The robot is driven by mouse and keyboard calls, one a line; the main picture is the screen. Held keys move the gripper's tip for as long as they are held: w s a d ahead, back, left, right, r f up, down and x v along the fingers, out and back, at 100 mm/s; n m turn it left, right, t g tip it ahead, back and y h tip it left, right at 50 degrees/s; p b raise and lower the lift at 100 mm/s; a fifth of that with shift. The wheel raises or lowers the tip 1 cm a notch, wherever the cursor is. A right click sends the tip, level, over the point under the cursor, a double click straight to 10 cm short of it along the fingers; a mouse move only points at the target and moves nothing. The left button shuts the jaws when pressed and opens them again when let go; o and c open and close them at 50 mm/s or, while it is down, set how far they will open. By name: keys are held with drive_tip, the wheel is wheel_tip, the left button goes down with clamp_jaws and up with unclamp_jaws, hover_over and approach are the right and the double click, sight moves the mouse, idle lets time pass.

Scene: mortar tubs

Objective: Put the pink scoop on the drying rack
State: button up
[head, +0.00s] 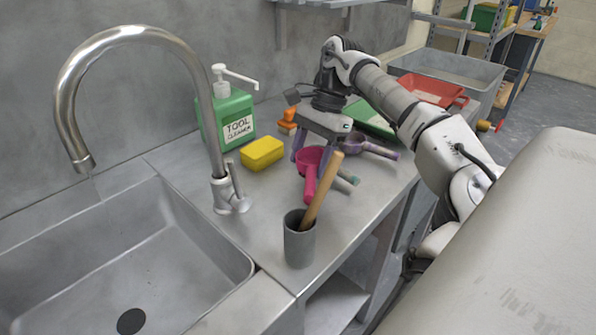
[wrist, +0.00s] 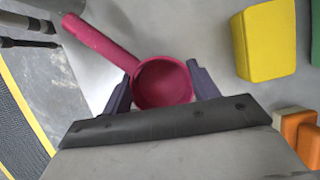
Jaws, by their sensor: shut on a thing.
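The pink scoop (head: 310,188) is at my gripper (head: 315,155) over the counter in the head view, its handle pointing toward the camera. In the wrist view the scoop's round bowl (wrist: 162,83) sits between the two dark fingers of my gripper (wrist: 160,85), which are shut on it. Its handle (wrist: 97,38) points to the upper left. I cannot tell whether the scoop still touches the counter. I cannot pick out a drying rack for certain; a green flat thing (head: 372,120) lies behind my gripper, partly hidden by my arm.
A grey cup (head: 299,245) with a wooden handle stands in front. A yellow sponge (head: 262,154), a green bottle (head: 228,118) and the sink (head: 120,250) are left. A red tray (head: 432,90) is behind.

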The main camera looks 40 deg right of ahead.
drive_tip(key=d+r, duration=0.1)
drive_tip(key=d, duration=0.1)
drive_tip(key=d+r+p, duration=0.1)
drive_tip(key=d, duration=0.1)
drive_tip(key=d+r, duration=0.1)
drive_tip(key=d, duration=0.1)
drive_tip(key=shift+w+d+r, duration=0.1)
drive_tip(key=shift+d+r, duration=0.15)
drive_tip(key=shift+r, duration=0.15)
drive_tip(key=shift+d+r+p, duration=0.25)
drive_tip(key=shift+d+p, duration=0.3)
drive_tip(key=shift+d, duration=0.3)
drive_tip(key=shift+d, duration=0.15)
